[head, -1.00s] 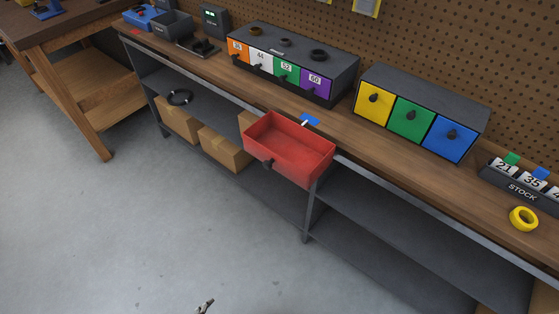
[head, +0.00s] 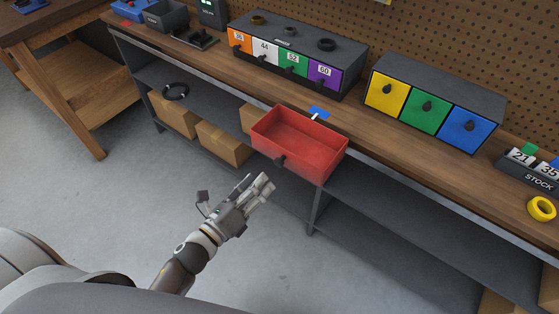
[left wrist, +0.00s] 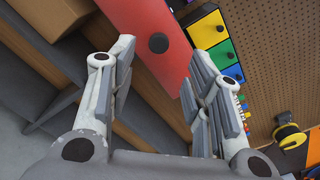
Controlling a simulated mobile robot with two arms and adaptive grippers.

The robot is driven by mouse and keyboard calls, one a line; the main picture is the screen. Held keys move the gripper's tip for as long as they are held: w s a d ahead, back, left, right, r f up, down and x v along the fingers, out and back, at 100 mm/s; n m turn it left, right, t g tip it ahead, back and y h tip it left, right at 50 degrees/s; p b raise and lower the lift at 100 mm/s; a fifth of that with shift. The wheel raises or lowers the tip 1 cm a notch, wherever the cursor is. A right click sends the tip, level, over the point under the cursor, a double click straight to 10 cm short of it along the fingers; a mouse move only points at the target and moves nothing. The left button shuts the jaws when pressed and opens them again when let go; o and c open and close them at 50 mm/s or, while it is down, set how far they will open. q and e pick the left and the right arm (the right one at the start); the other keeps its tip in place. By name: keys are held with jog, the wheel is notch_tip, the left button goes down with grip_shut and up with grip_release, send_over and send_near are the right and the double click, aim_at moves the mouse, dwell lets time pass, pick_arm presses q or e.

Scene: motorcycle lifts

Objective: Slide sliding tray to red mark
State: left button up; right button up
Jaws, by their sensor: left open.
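The sliding tray is an open red box (head: 312,166) with a dark knob (head: 280,161) on its front. It hangs at the front edge of the workbench, and a small white pointer at its back lies by a blue mark (head: 319,112). A small red patch (head: 127,23) shows on the bench at the far left. My left gripper (head: 236,190) is open and empty, in front of the tray, below and left of the knob. In the left wrist view the tray's red front (left wrist: 145,18) and knob (left wrist: 158,43) lie beyond the open fingers (left wrist: 160,75). My right gripper is not seen.
On the bench stand a box of numbered drawers (head: 300,45), a box of yellow, green and blue drawers (head: 440,90) and yellow tape (head: 541,209). Cardboard boxes (head: 222,143) sit on the lower shelf. The floor in front is open.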

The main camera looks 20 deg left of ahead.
aim_at(277, 164)
pick_arm(q)
jog(key=p+x, duration=0.1)
jog(key=x, duration=0.7)
jog(key=shift+p, duration=0.3)
jog(key=shift+w+d+f, duration=0.1)
jog(key=shift+w+d, duration=0.05)
jog(key=shift+w, duration=0.35)
jog(key=shift+c, duration=0.7)
grip_shut()
